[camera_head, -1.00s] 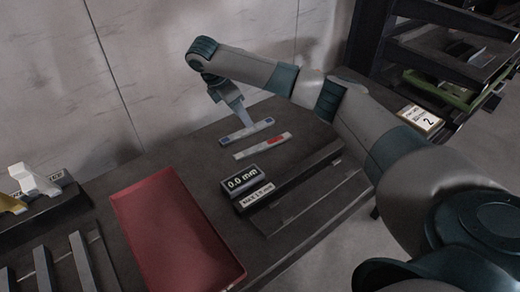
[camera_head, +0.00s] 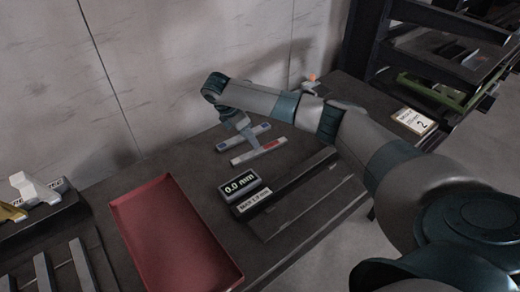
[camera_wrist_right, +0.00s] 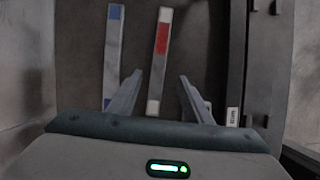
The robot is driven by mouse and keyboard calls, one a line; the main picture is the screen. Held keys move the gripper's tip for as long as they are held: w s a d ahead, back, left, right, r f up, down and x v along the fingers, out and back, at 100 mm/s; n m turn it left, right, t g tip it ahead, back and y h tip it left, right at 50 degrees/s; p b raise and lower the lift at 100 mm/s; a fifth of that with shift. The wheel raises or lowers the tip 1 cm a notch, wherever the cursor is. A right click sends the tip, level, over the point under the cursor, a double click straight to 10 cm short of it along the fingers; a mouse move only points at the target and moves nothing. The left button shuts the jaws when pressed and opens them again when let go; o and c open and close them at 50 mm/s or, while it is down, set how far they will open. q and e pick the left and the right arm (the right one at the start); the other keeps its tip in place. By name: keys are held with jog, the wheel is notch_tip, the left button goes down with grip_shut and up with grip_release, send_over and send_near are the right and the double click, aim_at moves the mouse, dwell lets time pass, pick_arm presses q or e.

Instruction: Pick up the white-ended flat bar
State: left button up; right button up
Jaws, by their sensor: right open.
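The white-ended flat bar (camera_head: 259,152) lies on the dark bench, grey with white ends and a red patch. In the right wrist view this bar (camera_wrist_right: 158,62) runs between the two fingers. A similar blue-ended bar (camera_head: 257,131) lies beside it, nearer the wall, and also shows in the wrist view (camera_wrist_right: 113,50). My right gripper (camera_wrist_right: 161,79) is open and points down over the white-ended bar, with nothing held. Whether its fingertips are level with the bar I cannot tell. My left gripper is not in view.
A display reading 0.0 mm (camera_head: 239,184) and a dark rail fixture (camera_head: 300,178) stand in front of the bars. A red tray (camera_head: 172,235) lies at left. A rack (camera_head: 440,60) stands at back right. The wall is close behind.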

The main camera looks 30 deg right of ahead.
aim_at(259, 150)
jog(key=shift+x, duration=1.55)
jog(key=shift+p, duration=0.3)
jog(key=shift+d+f+p, duration=0.35)
jog(key=shift+f+p, duration=0.05)
jog(key=shift+p, duration=0.05)
jog(key=p+x, duration=0.1)
jog(key=x, duration=0.2)
jog(key=shift+w+d, duration=0.1)
jog(key=shift+d+f, duration=0.2)
jog(key=shift+f, duration=0.35)
